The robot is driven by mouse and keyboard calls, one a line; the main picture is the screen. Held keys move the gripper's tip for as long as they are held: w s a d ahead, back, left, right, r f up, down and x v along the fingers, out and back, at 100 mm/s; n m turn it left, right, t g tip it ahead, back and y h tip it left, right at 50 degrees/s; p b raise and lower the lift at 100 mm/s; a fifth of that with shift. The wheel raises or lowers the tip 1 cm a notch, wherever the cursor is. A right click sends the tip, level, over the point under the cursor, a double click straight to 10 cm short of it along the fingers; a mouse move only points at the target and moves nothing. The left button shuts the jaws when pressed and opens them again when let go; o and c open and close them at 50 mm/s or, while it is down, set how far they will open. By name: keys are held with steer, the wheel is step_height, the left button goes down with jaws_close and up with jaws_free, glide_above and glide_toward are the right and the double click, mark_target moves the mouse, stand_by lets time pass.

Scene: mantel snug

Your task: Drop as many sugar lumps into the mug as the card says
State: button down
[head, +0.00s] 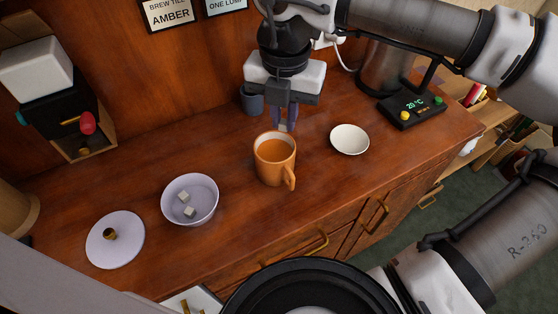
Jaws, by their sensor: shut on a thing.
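The orange mug (275,174) stands upright on the wooden counter and holds amber liquid. My gripper (284,124) is above the mug's far rim, pointing down. It is shut on a small pale sugar lump (284,128), which is partly hidden by the fingers. A lilac bowl (205,214) to the left of the mug holds two visible sugar lumps (185,197). A card (225,5) on the back panel is cut off by the picture's top edge; its visible line reads "ONE LUM".
A second card (168,14) reads "BREW TILL AMBER". A pale round lid with a dark knob (115,244) lies left of the bowl. A white dish (350,140) is right of the mug. A dark cup (252,100) stands behind.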

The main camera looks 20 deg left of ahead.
mark_target(284, 129)
steer(key=shift+f+b, duration=1.1)
steer(key=shift+f, duration=1.2)
steer(key=c, duration=1.4)
jaws_free()
steer(key=shift+o, duration=0.2)
step_height(284, 129, up, 14)
steer(key=b, duration=0.1)
